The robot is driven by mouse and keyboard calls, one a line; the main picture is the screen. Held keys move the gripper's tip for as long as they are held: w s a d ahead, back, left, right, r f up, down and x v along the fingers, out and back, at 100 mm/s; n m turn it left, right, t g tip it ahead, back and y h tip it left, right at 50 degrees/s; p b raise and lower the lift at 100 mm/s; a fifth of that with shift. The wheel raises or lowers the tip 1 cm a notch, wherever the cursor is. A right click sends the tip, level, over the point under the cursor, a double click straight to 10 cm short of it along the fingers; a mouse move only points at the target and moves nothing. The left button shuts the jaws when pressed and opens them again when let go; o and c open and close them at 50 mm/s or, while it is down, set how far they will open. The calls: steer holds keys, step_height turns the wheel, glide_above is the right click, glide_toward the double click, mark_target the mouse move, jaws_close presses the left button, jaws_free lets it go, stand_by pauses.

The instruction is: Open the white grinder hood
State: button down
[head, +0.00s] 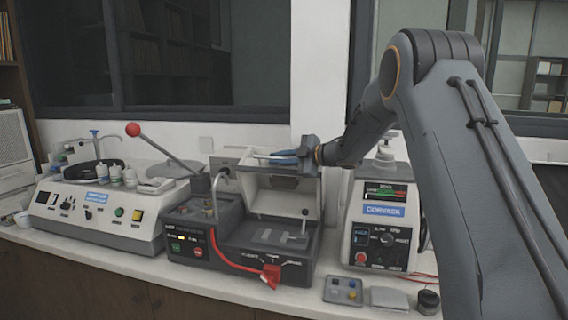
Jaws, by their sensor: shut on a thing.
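The white grinder hood (272,199) belongs to the dark grey machine (188,239) in the middle of the counter. The hood stands raised and tilted back, and the grey work bed (277,238) below it is uncovered. A pale handle bar (262,156) runs along the hood's upper edge. My gripper (288,158) reaches in from the right and is shut on this handle at the top of the hood. The fingers hide part of the handle, so the exact grip is hard to see.
A polisher (92,217) with bottles stands left. A lever with a red ball (133,129) rises behind the machine's left side. A control unit (382,225) stands close on the right. A small button box (343,291) and dark cup (428,302) sit near the front edge.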

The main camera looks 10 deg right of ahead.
steer(key=shift+w, duration=0.1)
stand_by(0.3)
steer(key=c, duration=1.8)
jaws_free()
steer(key=shift+a, duration=0.1)
steer(key=b+v, duration=0.2)
steer(key=v, duration=0.5)
steer(key=shift+b, duration=0.3)
steer(key=shift+s+d+r, duration=0.2)
steer(key=shift+s+d, duration=0.05)
steer(key=shift+d, duration=0.15)
